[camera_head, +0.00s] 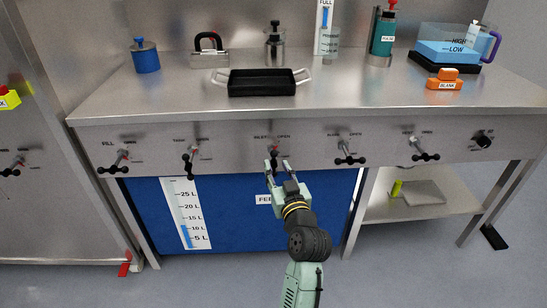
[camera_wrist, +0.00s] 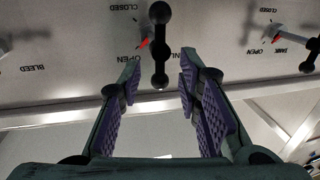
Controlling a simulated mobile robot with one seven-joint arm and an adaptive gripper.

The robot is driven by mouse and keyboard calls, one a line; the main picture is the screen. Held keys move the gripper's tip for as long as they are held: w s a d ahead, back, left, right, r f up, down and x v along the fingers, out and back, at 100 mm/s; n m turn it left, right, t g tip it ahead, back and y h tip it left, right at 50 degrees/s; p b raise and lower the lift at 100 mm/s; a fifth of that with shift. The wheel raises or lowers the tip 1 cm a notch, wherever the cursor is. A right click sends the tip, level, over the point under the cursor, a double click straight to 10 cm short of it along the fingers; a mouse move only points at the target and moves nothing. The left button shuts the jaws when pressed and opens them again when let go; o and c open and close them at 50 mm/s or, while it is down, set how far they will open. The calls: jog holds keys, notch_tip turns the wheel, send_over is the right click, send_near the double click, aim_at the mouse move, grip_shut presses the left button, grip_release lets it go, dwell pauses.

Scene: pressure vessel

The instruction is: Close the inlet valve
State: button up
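The inlet valve's black bar handle with ball ends (camera_head: 272,162) is on the steel front panel, below the lettering INLET and OPEN. In the wrist view, which is upside down, the handle (camera_wrist: 160,40) stands upright, with a red pointer (camera_wrist: 145,43) beside it near the word OPEN; CLOSED is farther up in that picture. My gripper (camera_head: 277,165) is in front of this valve. In the wrist view my gripper (camera_wrist: 160,72) is open, its purple-padded fingers on either side of the handle's near ball end, with gaps on both sides. The valve's stem is mostly hidden.
Neighbouring valve handles sit left (camera_head: 191,160) and right (camera_head: 349,155) on the same panel. A blue feed tank (camera_head: 225,215) with a level scale is below. The counter above holds a black tray (camera_head: 262,87) and several vessels. Floor in front is clear.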

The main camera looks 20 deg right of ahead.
aim_at(274, 162)
jog(key=shift+w+d+p, duration=0.15)
jog(key=shift+w+p, duration=0.25)
jog(key=shift+w, duration=1.8)
grip_shut()
